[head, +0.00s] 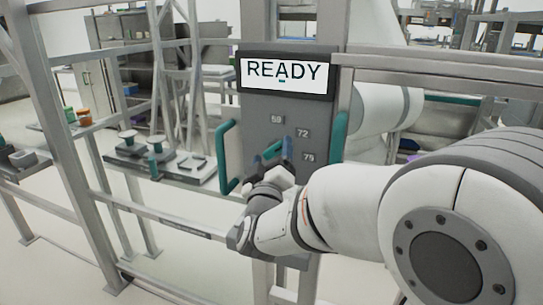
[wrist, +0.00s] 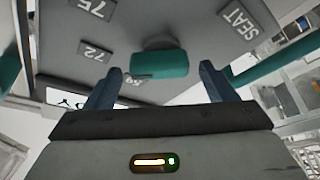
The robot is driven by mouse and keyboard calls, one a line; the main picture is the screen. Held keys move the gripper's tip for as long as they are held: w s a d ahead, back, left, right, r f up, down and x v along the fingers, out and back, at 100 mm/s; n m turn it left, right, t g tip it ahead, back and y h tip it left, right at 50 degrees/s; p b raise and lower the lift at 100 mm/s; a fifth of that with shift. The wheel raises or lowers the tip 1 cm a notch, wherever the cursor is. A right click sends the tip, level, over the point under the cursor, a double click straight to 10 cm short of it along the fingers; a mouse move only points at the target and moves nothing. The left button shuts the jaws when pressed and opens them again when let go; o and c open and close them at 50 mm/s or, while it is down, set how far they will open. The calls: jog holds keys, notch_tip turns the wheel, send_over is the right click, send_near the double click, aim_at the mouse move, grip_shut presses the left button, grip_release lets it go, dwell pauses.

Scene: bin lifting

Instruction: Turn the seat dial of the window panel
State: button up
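The window panel (head: 262,108) is a grey upright plate with a screen (head: 282,73) reading READY. Its seat dial is a teal bar knob (wrist: 160,64), seen also in the head view (head: 272,149), partly hidden by my gripper. Labels 75, 72 and 69 sit around the knob, and a SEAT label (wrist: 237,22) is at the upper right of the wrist view. My gripper (head: 274,161) is open in front of the panel. In the wrist view its two dark fingers stand on either side of the knob, with a visible gap at each end of the bar.
A teal handle (head: 227,158) stands at the panel's left edge and another (head: 339,135) at its right. Metal rails and posts (head: 165,222) frame the panel.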

jog(key=c, duration=1)
jog(key=shift+o, duration=0.2)
jog(key=shift+f+m+b, duration=0.15)
jog(key=shift+m+b, duration=0.15)
jog(key=shift+b, duration=0.35)
jog(key=shift+f+m+h+b, duration=0.2)
jog(key=shift+m+h+b, duration=0.2)
jog(key=shift+m+b, duration=0.55)
jog(key=m+h+b, duration=0.1)
jog(key=m+b, duration=0.1)
jog(key=b, duration=0.2)
jog(key=shift+a+f+m+h+b, duration=0.1)
jog(key=shift+f+m+h+b, duration=0.05)
jog(key=shift+m+h+b, duration=0.2)
jog(key=m+h+b, duration=0.1)
jog(key=m+b, duration=0.1)
jog(key=m, duration=0.1)
jog(key=m+h+b, duration=0.2)
jog(key=b, duration=0.1)
jog(key=shift+m, duration=0.4)
jog(key=shift+r+m+g+h+b, duration=0.2)
jog(key=shift+m+g+h+b, duration=0.2)
jog(key=shift+m+h+b, duration=0.7)
jog(key=shift+r+m, duration=0.1)
jog(key=shift+m, duration=0.6)
